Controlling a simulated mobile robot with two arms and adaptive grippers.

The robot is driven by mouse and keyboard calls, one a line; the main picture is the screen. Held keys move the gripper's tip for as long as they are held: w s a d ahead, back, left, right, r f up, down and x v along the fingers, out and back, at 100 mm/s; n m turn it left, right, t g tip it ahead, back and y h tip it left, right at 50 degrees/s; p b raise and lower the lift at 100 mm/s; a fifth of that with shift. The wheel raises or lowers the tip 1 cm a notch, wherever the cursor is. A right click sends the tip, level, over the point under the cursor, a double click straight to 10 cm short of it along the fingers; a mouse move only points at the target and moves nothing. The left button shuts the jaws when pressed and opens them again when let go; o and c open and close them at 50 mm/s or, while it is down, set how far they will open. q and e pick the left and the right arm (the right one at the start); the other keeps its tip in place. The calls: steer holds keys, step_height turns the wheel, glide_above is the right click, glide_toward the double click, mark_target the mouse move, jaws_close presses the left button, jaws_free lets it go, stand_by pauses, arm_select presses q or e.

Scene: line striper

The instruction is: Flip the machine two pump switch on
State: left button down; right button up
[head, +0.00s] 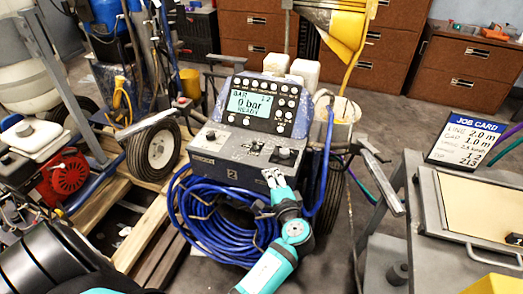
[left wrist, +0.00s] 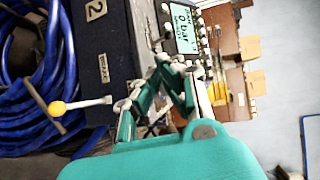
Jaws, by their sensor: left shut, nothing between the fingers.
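Machine two (head: 230,173) is a dark control box marked "2", with a lit display (head: 249,102) reading "0 bar" and "READY". Its sloped panel carries small knobs and a small switch-like control (head: 256,146); I cannot read which is the pump switch or its position. My left gripper (head: 272,177) is shut and empty at the right front edge of the box, below the right knob (head: 284,153). In the left wrist view the fingertips (left wrist: 163,62) overlap the panel edge near the display (left wrist: 185,28); contact is unclear. My right gripper is not in view.
A coiled blue hose (head: 215,222) hangs below the box. A wheel (head: 153,148) and wooden pallet (head: 150,240) are left.

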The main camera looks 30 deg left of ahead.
mark_target(261, 159)
arm_select(q)
steer(key=x, duration=0.3)
steer(key=p+x, duration=0.1)
steer(key=x, duration=0.3)
steer(key=r+x, duration=0.1)
steer(key=x, duration=0.3)
steer(key=shift+w+a, duration=0.35)
steer(key=shift+a, duration=0.05)
steer(key=shift+p, duration=0.4)
